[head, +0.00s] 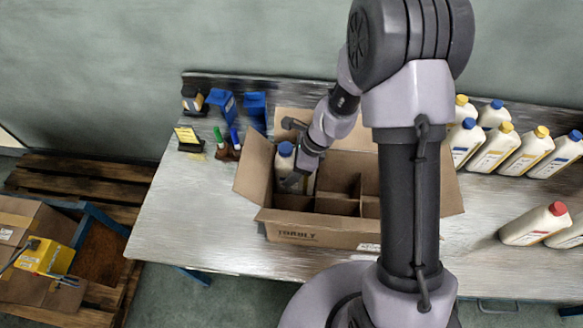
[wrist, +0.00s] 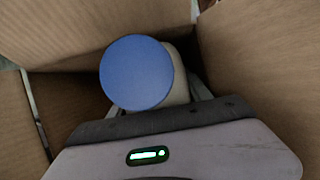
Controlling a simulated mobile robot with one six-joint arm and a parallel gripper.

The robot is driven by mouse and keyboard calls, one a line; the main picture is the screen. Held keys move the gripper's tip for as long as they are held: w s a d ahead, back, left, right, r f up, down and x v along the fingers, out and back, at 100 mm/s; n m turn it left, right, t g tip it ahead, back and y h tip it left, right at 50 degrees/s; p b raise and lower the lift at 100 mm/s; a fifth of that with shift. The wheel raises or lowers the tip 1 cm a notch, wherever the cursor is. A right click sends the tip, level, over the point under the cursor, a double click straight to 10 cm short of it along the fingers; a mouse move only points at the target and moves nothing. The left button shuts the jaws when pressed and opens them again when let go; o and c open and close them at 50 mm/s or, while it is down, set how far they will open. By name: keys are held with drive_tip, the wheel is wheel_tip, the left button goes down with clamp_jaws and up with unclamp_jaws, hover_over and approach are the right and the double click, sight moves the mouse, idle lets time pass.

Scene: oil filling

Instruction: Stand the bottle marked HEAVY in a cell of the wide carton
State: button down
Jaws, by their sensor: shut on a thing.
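The wide carton (head: 315,231) stands open on the table, its flaps spread and dividers making cells inside. A white bottle with a blue cap (head: 285,149) is in the carton's left part, upright as far as I can tell. My gripper (head: 293,181) is shut on this bottle, low inside the carton. In the wrist view the blue cap (wrist: 137,73) faces the camera, with cardboard walls (wrist: 265,60) close around it. The bottle's label and base are hidden, so I cannot read its marking or tell whether it touches the carton's floor.
Several white bottles with yellow and blue caps (head: 498,150) stand at the right back. A red-capped bottle (head: 536,224) is at the right. Blue bins (head: 222,102), markers (head: 227,143) and a small yellow sign (head: 188,137) are at the left. The table's front left is clear.

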drive_tip(key=shift+f, duration=0.25)
drive_tip(key=shift+c, duration=2)
unclamp_jaws()
drive_tip(key=p+v, duration=0.4)
drive_tip(key=v, duration=1.3)
